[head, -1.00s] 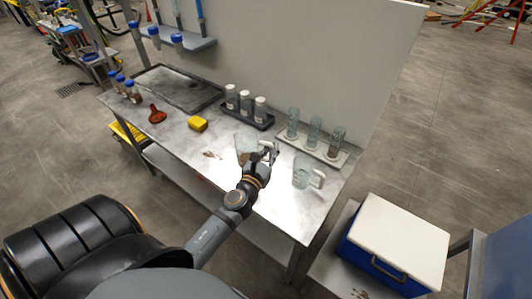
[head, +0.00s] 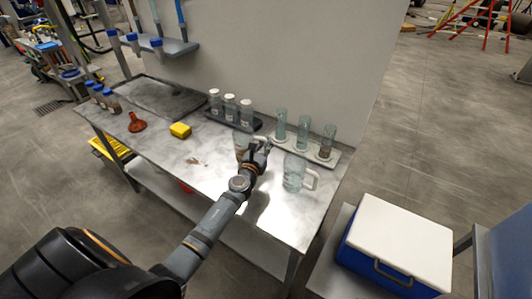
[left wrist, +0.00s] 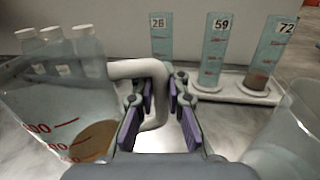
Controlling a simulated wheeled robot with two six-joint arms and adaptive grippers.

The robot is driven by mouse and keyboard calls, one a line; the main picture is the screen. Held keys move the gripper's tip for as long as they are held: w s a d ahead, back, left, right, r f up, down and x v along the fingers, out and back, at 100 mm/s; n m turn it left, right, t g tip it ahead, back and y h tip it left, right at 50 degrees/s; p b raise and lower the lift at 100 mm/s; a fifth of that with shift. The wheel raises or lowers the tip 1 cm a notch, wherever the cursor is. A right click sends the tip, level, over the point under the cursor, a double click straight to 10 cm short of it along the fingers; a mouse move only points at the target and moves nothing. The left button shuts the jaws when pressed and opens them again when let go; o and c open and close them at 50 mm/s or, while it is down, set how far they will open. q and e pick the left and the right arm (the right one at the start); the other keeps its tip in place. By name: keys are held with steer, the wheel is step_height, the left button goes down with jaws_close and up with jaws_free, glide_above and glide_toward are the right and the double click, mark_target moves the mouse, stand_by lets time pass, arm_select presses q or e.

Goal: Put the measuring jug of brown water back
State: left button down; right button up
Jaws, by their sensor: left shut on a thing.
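The measuring jug of brown water (left wrist: 70,105) is a clear jug with red marks and a pale handle (left wrist: 140,68). Brown liquid (left wrist: 92,140) shows low in it. In the head view the jug (head: 241,146) is at the middle of the bench, partly hidden by my left gripper (head: 260,150). In the left wrist view my left gripper (left wrist: 160,100) is shut on the jug's handle, with the jug to its left. I cannot tell whether its base touches the bench. My right gripper is not in view.
A second clear jug (head: 293,172) stands to the right on the bench (head: 215,178). Behind is a white rack (head: 318,157) with three numbered cylinders, the 72 one (left wrist: 265,60) holding brown sediment.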

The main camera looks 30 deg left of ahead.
arm_select(q)
step_height(320, 180, down, 3)
steer(key=shift+f+b, duration=0.15)
steer(key=shift+b, duration=0.7)
steer(key=shift+r, duration=0.2)
steer(key=shift+f, duration=0.2)
steer(key=c, duration=1.4)
jaws_free()
steer(key=shift+o, duration=0.2)
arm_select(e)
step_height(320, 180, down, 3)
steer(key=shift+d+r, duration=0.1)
arm_select(q)
steer(key=shift+r, duration=0.1)
steer(key=shift+r+p, duration=0.3)
steer(key=shift+p, duration=0.15)
steer(key=s, duration=0.3)
steer(key=s+d+b, duration=0.1)
steer(key=s, duration=0.6)
steer(key=shift+s+d+f, duration=0.15)
steer(key=shift+s+f, duration=0.15)
steer(key=shift+s, duration=0.1)
steer(key=shift+s+r, duration=0.15)
steer(key=shift+s, duration=0.45)
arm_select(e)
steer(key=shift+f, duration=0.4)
